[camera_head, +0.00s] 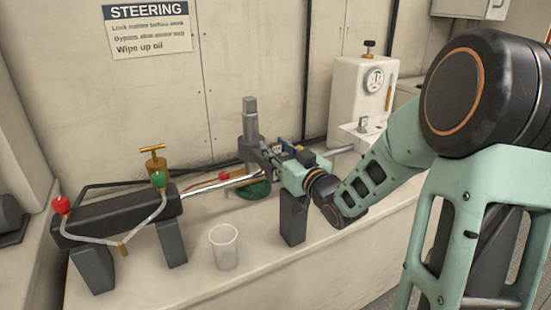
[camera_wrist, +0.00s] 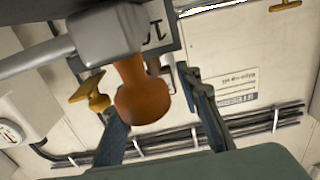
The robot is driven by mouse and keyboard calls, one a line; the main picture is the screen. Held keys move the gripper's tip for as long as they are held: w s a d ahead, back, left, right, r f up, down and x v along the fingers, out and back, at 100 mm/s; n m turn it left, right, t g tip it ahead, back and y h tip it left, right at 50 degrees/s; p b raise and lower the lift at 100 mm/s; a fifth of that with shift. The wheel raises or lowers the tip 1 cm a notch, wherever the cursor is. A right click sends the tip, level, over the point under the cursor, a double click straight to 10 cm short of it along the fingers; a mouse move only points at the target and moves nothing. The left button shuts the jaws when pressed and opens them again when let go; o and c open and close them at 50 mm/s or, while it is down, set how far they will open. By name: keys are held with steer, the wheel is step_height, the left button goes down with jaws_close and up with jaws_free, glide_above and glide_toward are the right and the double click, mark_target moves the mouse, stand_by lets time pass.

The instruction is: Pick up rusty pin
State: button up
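The rusty pin (camera_wrist: 140,92) shows in the wrist view as an orange-brown, round-ended piece joined to a grey metal fitting (camera_wrist: 108,35). My gripper (camera_wrist: 150,88) has a dark finger on each side of the pin in that view. The fingers are spread, with a visible gap between the pin and the right finger. Contact with the left finger cannot be told. In the head view my gripper (camera_head: 272,158) is beside the grey upright post (camera_head: 250,118) at the rod's end. The pin cannot be made out there.
A dark cylinder (camera_head: 120,212) on black supports carries red and green valve knobs and hoses. A clear cup (camera_head: 224,248) stands in front. A green dish (camera_head: 254,190) lies below the post. A white gauge unit (camera_head: 362,98) stands right. The front bench is mostly clear.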

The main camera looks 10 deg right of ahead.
jaws_close()
steer(key=shift+r, duration=0.1)
